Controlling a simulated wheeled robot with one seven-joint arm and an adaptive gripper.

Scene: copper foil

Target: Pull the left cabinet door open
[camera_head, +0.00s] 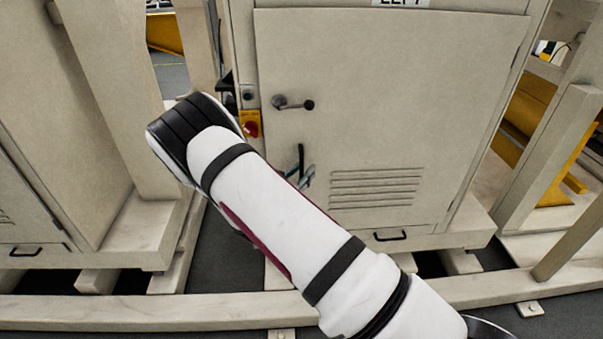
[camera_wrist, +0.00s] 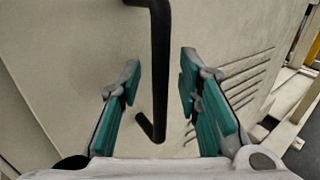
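The left cabinet door (camera_head: 390,80) is a beige metal panel under a partly cropped label (camera_head: 402,2). It looks shut in its frame. A black bar handle (camera_head: 301,156) stands upright on the door's lower left part. My gripper (camera_head: 304,178) is at the handle's lower part, mostly hidden behind my arm. In the wrist view, my gripper (camera_wrist: 160,75) is open with its teal-padded fingers on either side of the handle (camera_wrist: 160,62). Gaps show between the bar and both fingers.
A round latch knob (camera_head: 292,103) sits higher on the door. A red and yellow switch (camera_head: 250,124) is on the frame at left. Louvres (camera_head: 375,188) are at the door's lower right. A floor beam (camera_head: 150,308) runs across the front. Another cabinet (camera_head: 60,130) stands at left.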

